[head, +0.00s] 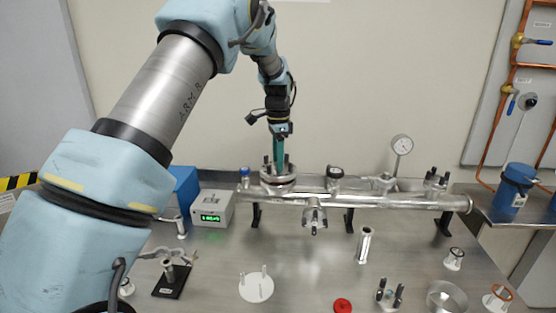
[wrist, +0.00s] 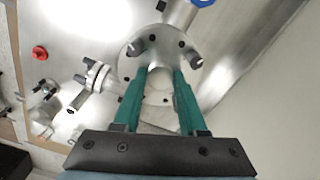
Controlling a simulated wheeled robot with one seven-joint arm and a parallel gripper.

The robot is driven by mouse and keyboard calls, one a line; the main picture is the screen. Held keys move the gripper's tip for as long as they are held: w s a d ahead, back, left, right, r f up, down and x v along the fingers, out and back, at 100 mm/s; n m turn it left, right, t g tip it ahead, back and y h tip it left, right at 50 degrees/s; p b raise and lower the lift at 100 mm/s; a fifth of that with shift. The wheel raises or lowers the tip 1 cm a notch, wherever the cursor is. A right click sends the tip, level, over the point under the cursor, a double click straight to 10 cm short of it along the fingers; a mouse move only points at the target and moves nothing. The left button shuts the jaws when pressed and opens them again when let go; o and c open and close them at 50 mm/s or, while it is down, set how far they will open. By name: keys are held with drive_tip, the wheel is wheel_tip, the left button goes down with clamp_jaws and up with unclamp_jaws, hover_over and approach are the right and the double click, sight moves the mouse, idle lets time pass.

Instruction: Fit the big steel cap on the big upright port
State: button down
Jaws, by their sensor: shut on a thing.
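The big steel cap (head: 267,178) is a round metal disc at the left end of the horizontal steel pipe. In the wrist view the disc (wrist: 190,85) fills the upper middle, with two dark-tipped posts standing near its rim. My gripper (head: 279,166) points straight down over it with teal fingers. In the wrist view my gripper (wrist: 161,72) is shut on the cap's middle part, which is mostly hidden between the fingers. The big upright port (head: 277,189) is directly below the cap, largely covered by it. I cannot tell whether the cap sits flush.
A grey box with a green display (head: 212,208) is to the left. In front lie a white pegged disc (head: 256,288), a red cap (head: 342,305) and a steel ring (head: 446,297).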

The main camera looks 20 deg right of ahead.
drive_tip(key=shift+w+f, duration=0.1)
drive_tip(key=shift+f, duration=0.25)
idle(1.0)
drive_tip(key=c, duration=0.7)
unclamp_jaws()
drive_tip(key=o, duration=0.3)
drive_tip(key=shift+f+b, duration=0.2)
drive_tip(key=shift+b, duration=0.1)
wheel_tip(320, 180, up, 11)
drive_tip(key=b, duration=0.3)
drive_tip(key=shift+a, duration=0.1)
